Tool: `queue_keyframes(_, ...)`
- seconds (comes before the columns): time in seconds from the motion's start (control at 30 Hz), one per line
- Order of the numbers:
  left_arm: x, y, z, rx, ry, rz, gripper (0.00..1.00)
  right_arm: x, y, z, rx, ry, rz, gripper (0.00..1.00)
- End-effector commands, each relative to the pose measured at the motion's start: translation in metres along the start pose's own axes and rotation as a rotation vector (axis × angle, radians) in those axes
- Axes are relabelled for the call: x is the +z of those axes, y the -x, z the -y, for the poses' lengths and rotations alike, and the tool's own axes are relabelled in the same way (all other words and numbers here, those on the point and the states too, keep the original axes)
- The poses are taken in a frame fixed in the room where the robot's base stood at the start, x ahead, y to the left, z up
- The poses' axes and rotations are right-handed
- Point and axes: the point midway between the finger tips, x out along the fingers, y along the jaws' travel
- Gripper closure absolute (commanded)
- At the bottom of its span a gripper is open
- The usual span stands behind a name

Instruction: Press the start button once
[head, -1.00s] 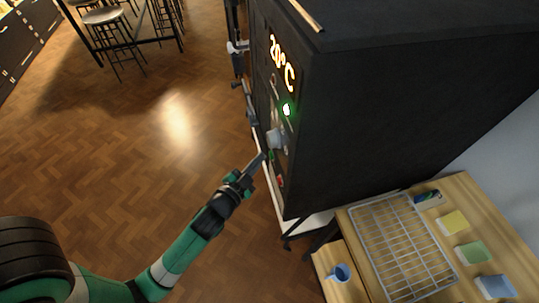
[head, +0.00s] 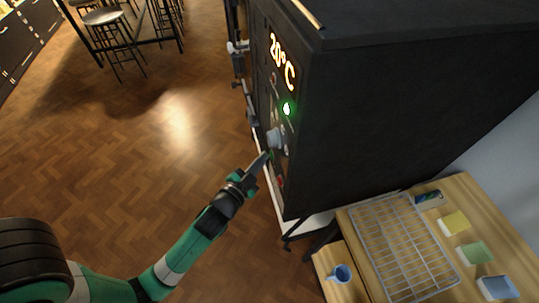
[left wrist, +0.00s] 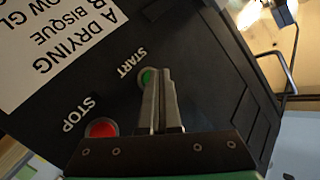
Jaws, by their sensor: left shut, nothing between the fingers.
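The start button is a green round button (left wrist: 147,77) on the dark kiln panel, under the label START in the left wrist view. My left gripper (left wrist: 160,72) is shut and empty. Its fingertips overlap the right side of the green button in that view; whether they touch it I cannot tell. In the head view my left gripper (head: 267,155) reaches up to the front of the kiln (head: 400,100), just below the grey knob (head: 274,138). The red stop button (left wrist: 102,128) lies to the lower left of the fingers in the left wrist view. My right gripper is not in view.
The kiln display (head: 282,62) reads 20°C, with a green light (head: 287,108) lit below it. The floor at left is open, with stools behind.

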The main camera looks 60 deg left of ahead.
Motion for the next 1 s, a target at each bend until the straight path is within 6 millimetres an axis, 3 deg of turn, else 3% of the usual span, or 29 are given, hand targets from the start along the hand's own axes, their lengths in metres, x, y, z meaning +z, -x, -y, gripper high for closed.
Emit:
queue_keyframes(0.53, -0.002, -0.002, -0.001, 0.0, 0.0, 0.0, 1.0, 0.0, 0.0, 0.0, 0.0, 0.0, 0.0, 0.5)
queue_keyframes(1.0, 0.007, 0.01, 0.007, 0.001, 0.0, 0.0, 1.0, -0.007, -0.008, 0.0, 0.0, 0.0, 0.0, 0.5)
